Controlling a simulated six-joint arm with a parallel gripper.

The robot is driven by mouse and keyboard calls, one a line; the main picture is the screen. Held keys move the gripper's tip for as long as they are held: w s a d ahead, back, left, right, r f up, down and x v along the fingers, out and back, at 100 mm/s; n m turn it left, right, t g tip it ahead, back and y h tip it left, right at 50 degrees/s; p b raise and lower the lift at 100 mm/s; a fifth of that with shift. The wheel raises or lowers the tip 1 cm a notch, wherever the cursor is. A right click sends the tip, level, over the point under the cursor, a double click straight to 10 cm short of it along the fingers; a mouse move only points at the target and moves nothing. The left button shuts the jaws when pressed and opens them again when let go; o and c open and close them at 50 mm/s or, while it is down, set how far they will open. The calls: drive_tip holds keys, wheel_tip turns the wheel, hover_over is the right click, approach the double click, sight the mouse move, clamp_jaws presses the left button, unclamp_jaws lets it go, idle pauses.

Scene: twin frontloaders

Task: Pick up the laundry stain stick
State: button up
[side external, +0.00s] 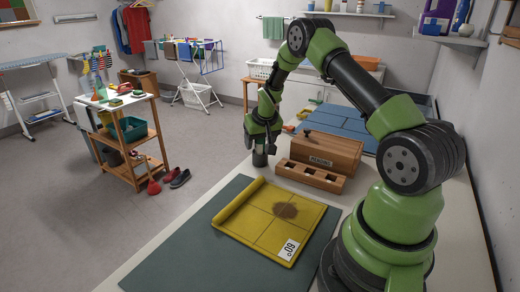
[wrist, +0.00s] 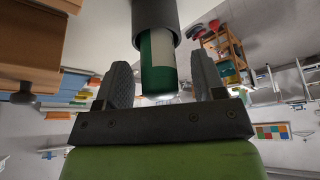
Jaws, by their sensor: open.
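The laundry stain stick appears to be the green-and-white cylinder (wrist: 157,62) in the wrist view. Its white-and-green end sticks out of a dark grey round holder (wrist: 155,14); the rest is hidden inside. In the side view the holder (side external: 260,159) stands upright on the counter, left of a wooden box. My gripper (side external: 262,138) is over it, pointing down. In the wrist view my gripper (wrist: 161,78) is open, one finger on each side of the stick, with gaps visible. The stick is hard to make out in the side view.
The wooden box (side external: 325,150) and a slotted wooden block (side external: 310,177) stand close to the right of the holder. A stained yellow cloth (side external: 265,215) lies on a grey-green mat (side external: 190,238) in front. The counter's left edge is near the holder.

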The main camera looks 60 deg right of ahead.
drive_tip(key=c, duration=1)
wheel_tip(320, 180, up, 10)
drive_tip(key=shift+r, duration=0.1)
